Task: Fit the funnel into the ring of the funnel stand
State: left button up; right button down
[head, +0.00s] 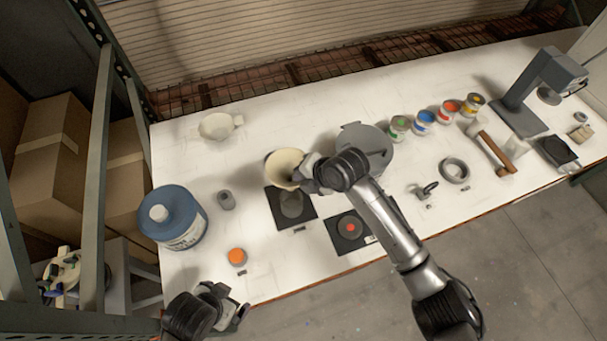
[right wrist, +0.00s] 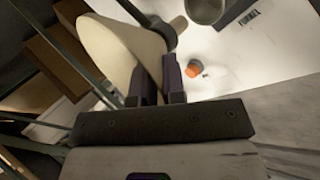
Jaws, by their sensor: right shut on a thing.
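The cream funnel (head: 283,163) is off the table in my right gripper (head: 303,177). In the right wrist view the funnel (right wrist: 118,50) is tilted, its wide side to the left, with the jaws (right wrist: 160,85) shut on it. Just below it in the head view is a black square base (head: 275,207) with a grey round piece (head: 291,204), which I take for the funnel stand. The right wrist view shows a grey round rim (right wrist: 206,10) beside a label reading FUNNEL. I see no contact between funnel and stand. My left gripper (head: 228,303) is open and empty at the front left.
A large grey round thing (head: 364,150) and a black plate with a red spot (head: 349,230) lie right. Coloured cans (head: 424,120) stand farther right.

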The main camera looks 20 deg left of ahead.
jog(key=c, duration=1.1)
grip_release()
jog(key=b+v, duration=0.1)
jog(key=v, duration=1.2)
jog(key=shift+d+r+b, duration=0.25)
jog(key=shift+r+b, duration=0.05)
jog(key=shift+b, duration=0.05)
jog(key=shift+s, duration=0.1)
